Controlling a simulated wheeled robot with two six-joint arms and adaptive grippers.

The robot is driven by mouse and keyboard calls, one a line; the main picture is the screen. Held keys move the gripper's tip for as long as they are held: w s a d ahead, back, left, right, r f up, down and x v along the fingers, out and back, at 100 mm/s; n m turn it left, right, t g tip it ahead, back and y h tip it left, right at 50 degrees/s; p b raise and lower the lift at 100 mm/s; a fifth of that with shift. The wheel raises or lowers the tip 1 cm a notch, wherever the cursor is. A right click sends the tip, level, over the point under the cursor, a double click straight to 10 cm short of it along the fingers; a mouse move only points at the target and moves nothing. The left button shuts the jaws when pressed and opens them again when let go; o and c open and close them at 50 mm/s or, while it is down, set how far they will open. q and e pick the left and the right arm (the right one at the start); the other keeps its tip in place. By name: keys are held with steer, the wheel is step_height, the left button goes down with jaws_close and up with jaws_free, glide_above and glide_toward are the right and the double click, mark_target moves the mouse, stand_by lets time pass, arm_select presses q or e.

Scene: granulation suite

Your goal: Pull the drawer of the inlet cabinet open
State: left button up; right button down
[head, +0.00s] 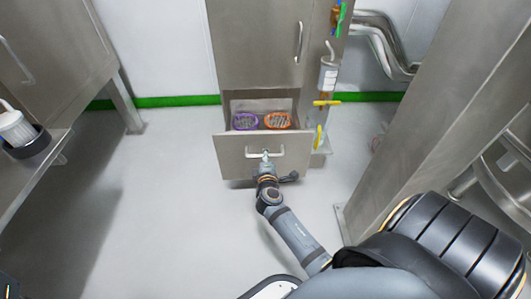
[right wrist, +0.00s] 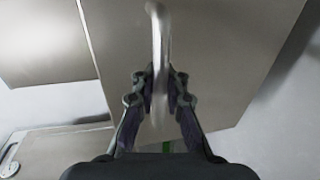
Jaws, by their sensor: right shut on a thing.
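The inlet cabinet (head: 258,50) is a tall grey metal cabinet at the back of the head view. Its drawer (head: 232,156), low down, stands pulled out from the body. A purple round item (head: 245,121) and an orange round item (head: 278,120) lie inside it. The drawer handle (head: 252,154) is a pale bar on the front; it also shows in the right wrist view (right wrist: 158,40). My right gripper (head: 265,160) is at this handle, and its fingers (right wrist: 160,82) are shut around the bar. My left gripper is not in view.
A closed cabinet door with an upright handle (head: 298,42) is above the drawer. Pipes and a cylinder (head: 328,75) are at the cabinet's right side. A bench (head: 50,140) is at the left, a metal column (head: 430,120) at the right. The floor (head: 170,210) left of my arm is clear.

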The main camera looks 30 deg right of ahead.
steer(key=shift+r, duration=0.1)
steer(key=c, duration=1.4)
jaws_free()
steer(key=shift+s, duration=0.1)
steer(key=v, duration=0.7)
steer(key=shift+s+a, duration=0.15)
steer(key=shift+s, duration=0.05)
